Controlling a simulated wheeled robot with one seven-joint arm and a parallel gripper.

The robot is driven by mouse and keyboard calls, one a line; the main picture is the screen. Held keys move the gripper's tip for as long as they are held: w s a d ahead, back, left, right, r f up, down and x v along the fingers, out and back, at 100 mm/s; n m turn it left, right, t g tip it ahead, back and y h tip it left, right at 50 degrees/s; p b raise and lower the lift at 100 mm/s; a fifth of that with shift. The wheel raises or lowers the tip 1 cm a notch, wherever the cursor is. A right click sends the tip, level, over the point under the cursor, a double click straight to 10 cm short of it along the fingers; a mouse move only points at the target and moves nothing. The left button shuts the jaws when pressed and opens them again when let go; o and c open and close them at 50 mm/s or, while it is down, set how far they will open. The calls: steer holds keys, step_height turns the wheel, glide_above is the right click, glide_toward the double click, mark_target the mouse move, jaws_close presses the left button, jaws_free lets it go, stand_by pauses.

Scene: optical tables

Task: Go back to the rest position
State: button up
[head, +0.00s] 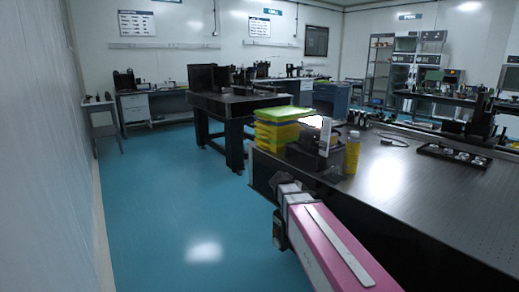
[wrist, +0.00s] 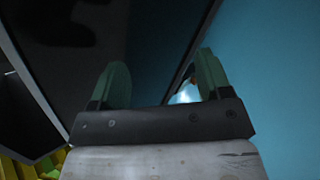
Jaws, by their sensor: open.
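My gripper (wrist: 161,72) shows in the wrist view with its two greenish fingers apart and nothing between them. Beyond the fingers are the dark side of a table and the blue floor. In the head view my pink arm reaches in from the lower right, beside the near table's left edge. My fingers cannot be made out there.
The near optical table (head: 398,179) fills the right. Stacked yellow-green crates (head: 277,128), a yellow bottle (head: 352,154) and a black tray (head: 453,159) stand on it. Another dark table (head: 240,103) stands behind. The blue floor (head: 165,205) at left is clear up to the wall.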

steer(key=s+f+m+g+y, duration=0.2)
steer(key=s+f+m+y, duration=0.2)
steer(key=s, duration=0.6)
steer(key=s+f+m+g+y, duration=0.2)
steer(key=s+f+m+y, duration=0.2)
steer(key=s+f+m, duration=0.4)
steer(key=shift+s+d+f+g, duration=0.3)
steer(key=shift+s+f, duration=0.6)
steer(key=shift+s, duration=0.2)
